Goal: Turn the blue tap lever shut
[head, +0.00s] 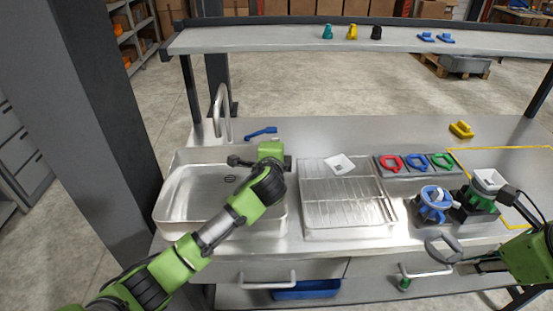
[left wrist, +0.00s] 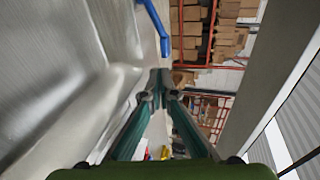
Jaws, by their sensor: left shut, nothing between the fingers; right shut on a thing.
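The blue tap lever (head: 260,132) sits behind the sink, right of the base of the curved metal tap (head: 218,100). It points right, roughly level. The lever also shows at the top of the left wrist view (left wrist: 153,25). My left gripper (head: 232,160) is over the back of the sink, in front of and below the lever in the picture, apart from it. Its fingertips meet in the left wrist view (left wrist: 160,85), with nothing between them. My right gripper (head: 462,268) is at the counter's front right, shut on a grey rounded thing (head: 440,240); its full shape is unclear.
The metal sink (head: 163,212) lies under my left arm, with a drain rack (head: 345,205) to its right. Red, blue and green rings (head: 416,163), a blue dispenser-like thing (head: 433,205) and a white-topped green one (head: 486,185) stand further right. A shelf (head: 280,38) spans the back.

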